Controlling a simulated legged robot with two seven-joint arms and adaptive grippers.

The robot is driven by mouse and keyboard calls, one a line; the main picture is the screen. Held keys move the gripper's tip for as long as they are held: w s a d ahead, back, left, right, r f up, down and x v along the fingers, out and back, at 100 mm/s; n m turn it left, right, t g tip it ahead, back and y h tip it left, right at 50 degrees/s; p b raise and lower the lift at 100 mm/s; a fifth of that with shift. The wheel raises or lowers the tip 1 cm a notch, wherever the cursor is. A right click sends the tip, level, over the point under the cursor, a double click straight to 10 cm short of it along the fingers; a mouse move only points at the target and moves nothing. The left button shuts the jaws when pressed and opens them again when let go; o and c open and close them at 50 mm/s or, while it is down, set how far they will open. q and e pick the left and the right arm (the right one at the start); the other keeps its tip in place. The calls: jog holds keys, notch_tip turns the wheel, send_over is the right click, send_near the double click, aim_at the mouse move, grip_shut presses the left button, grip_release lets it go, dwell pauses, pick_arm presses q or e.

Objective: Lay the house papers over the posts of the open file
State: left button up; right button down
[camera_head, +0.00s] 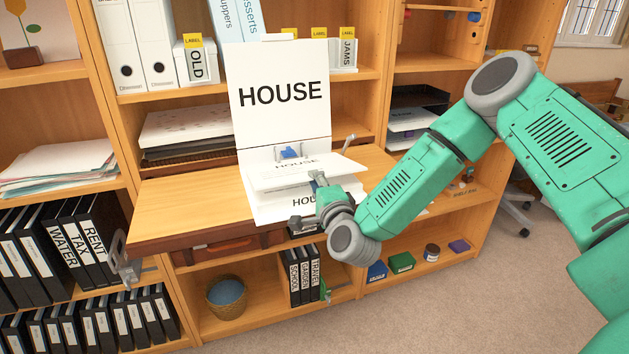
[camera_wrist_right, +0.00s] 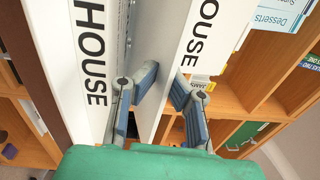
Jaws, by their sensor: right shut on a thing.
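The open file has a tall white cover (camera_head: 285,60) marked HOUSE, upright at the back of the desk. Its lower part (camera_head: 270,208) lies flat in front and is partly marked HOU. A blue part (camera_head: 290,152) shows at the hinge. The house papers (camera_head: 268,178), a white stack, are tilted above the lower part. My right gripper (camera_head: 318,182) is shut on their near right edge. In the wrist view, the right gripper's fingers (camera_wrist_right: 166,82) show between two white HOUSE faces. The posts are mostly hidden by the papers. My left gripper is out of view.
The wooden desk top (camera_head: 185,205) is clear left of the file. Shelves behind hold white binders (camera_head: 120,50) and label boxes. Black binders (camera_head: 70,240) fill the left shelf. Below stand a basket (camera_head: 226,296) and small binders (camera_head: 302,275).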

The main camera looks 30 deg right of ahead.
jog(key=c, duration=1.6)
grip_release()
jog(key=shift+o, duration=0.6)
jog(key=r+g+p, duration=0.1)
jog(key=p, duration=0.2)
jog(key=shift+s, duration=0.1)
jog(key=g+p, duration=0.1)
jog(key=p, duration=0.1)
jog(key=shift+y+p, duration=0.3)
jog(key=shift+p, duration=0.1)
jog(key=shift+s+g, duration=0.1)
jog(key=shift+g, duration=0.2)
jog(key=shift+f, duration=0.1)
